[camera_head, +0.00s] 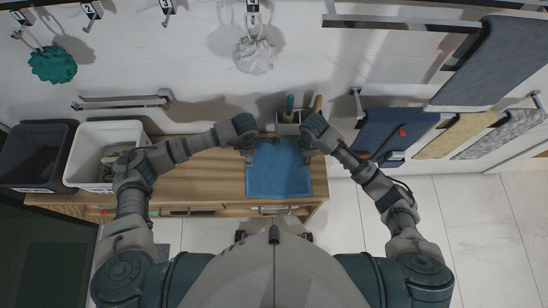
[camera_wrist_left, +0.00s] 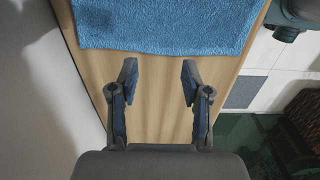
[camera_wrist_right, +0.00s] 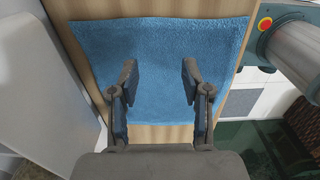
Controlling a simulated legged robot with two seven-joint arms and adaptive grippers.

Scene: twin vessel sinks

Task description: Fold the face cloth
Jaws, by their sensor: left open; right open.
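The face cloth (camera_head: 279,173) is a blue square lying flat and spread out on the right end of the wooden counter. My left gripper (camera_head: 249,155) is at the cloth's back left corner in the head view. In the left wrist view my left gripper (camera_wrist_left: 157,84) is open and empty, over bare wood beside the cloth (camera_wrist_left: 165,25). My right gripper (camera_head: 304,154) is at the back right of the cloth. In the right wrist view my right gripper (camera_wrist_right: 158,82) is open, with its fingers over the cloth (camera_wrist_right: 155,50). I cannot tell whether it touches the cloth.
The wooden counter (camera_head: 190,180) is clear left of the cloth. A white basket (camera_head: 98,140) and a dark basket (camera_head: 35,150) stand at the left. A holder (camera_head: 288,124) with handled items stands behind the cloth. Towels, including a yellow one (camera_head: 455,135), hang at the right.

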